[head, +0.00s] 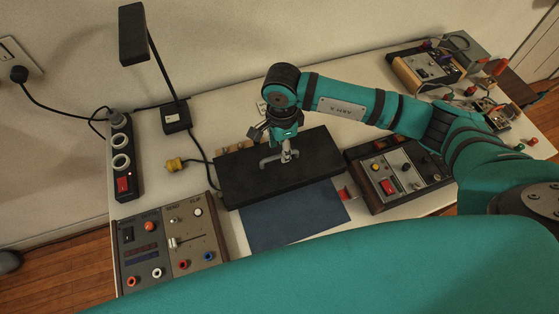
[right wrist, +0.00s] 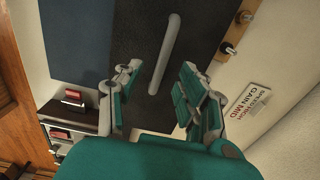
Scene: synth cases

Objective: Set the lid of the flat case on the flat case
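A black, flat, rectangular slab with a grey bar handle, the lid (head: 240,183), lies near the middle of the table in the head view. Its handle (head: 268,159) is partly covered by my right gripper (head: 287,154). I cannot tell whether the flat case is beneath the lid; no separate case shows. In the right wrist view the lid (right wrist: 138,35) fills the upper middle, and its handle (right wrist: 170,45) runs between the fingers of my right gripper (right wrist: 160,76). These fingers are spread, with gaps beside the handle. My left gripper is not in view.
A blue mat (head: 290,218) lies in front of the lid. Control boxes stand at front left (head: 170,245) and right (head: 395,172).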

